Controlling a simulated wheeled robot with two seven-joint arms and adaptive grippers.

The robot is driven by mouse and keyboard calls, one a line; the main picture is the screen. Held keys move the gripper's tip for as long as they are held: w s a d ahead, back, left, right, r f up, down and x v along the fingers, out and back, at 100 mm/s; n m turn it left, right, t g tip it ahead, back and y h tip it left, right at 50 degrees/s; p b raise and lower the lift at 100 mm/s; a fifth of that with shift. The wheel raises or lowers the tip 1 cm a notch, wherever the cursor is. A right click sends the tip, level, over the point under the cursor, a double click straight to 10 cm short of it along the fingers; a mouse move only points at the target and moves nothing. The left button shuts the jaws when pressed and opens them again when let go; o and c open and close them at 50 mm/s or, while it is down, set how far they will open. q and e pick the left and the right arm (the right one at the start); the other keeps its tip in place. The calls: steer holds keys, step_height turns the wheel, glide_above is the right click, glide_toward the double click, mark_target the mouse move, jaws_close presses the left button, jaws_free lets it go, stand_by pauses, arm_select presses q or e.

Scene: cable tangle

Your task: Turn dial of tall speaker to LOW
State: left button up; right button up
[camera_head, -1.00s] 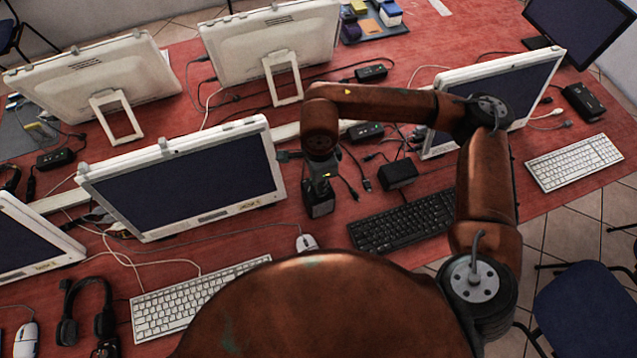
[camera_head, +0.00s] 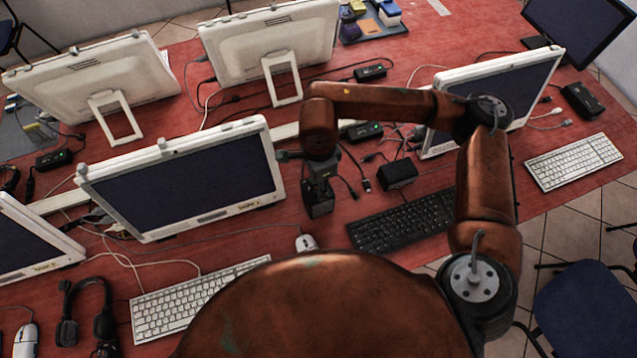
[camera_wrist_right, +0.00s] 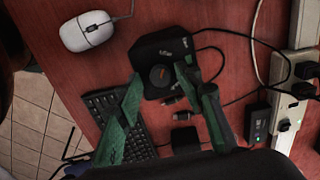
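The tall speaker (camera_wrist_right: 150,50) is a black box standing upright on the red table, seen from above in the right wrist view. Its round dark dial (camera_wrist_right: 161,76) has a small orange mark. Small white markings on the top face are too blurred to read. In the head view the speaker (camera_head: 318,208) is mostly covered by my right gripper (camera_head: 320,182), which points down over it. In the wrist view my right gripper (camera_wrist_right: 160,72) is open, its green fingers apart on either side of the dial. I cannot tell whether they touch it. My left gripper is not in view.
A white mouse (camera_head: 306,243), a black keyboard (camera_head: 402,220) and a black box (camera_head: 398,174) lie near the speaker. A white monitor (camera_head: 190,180) stands close on the left. Loose cables and a white power strip (camera_wrist_right: 297,70) lie behind.

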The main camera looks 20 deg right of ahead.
steer(key=shift+r, duration=3.95)
